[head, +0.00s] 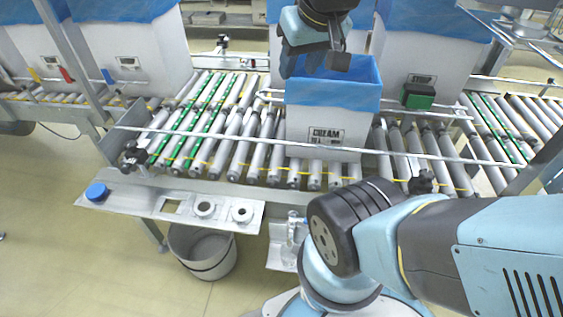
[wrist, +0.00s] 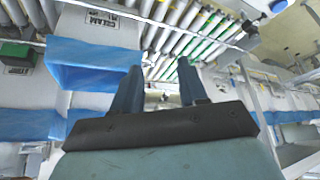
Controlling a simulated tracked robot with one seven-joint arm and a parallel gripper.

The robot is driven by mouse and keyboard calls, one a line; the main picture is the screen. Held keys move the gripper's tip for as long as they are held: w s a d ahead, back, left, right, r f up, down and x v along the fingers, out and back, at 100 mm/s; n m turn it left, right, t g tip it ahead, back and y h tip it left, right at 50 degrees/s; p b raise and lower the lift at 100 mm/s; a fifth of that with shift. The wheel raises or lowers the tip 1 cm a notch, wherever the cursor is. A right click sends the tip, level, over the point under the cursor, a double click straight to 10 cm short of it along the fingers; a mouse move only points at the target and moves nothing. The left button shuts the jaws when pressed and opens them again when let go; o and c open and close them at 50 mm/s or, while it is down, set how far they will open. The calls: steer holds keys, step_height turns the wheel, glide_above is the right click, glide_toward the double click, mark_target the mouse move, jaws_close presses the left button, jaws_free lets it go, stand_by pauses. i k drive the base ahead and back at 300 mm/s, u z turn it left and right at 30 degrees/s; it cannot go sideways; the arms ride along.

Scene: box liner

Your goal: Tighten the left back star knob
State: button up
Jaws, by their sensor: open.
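The left back star knob (head: 222,41) is a small dark knob on the far guide rail, left of the cream box, in the head view. My gripper (head: 313,66) is above the open, blue-lined cream box (head: 312,128), to the right of the knob and apart from it. In the wrist view my gripper (wrist: 160,68) shows two spread fingers with nothing held between them. A small dark shape shows low between the fingers there; I cannot tell whether it is the knob.
Another dark knob (head: 131,158) is at the near left rail, and one (head: 422,182) at the near right. Blue-lined boxes (head: 135,60) stand behind the roller conveyor (head: 235,130). A green-black device (head: 418,96) sits right of the cream box.

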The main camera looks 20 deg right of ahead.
mark_target(425, 175)
steer(key=u, duration=2.15)
steer(key=i, duration=0.1)
steer(key=z, duration=3.85)
steer(key=k, duration=0.9)
steer(key=z, duration=0.15)
steer(key=i, duration=0.85)
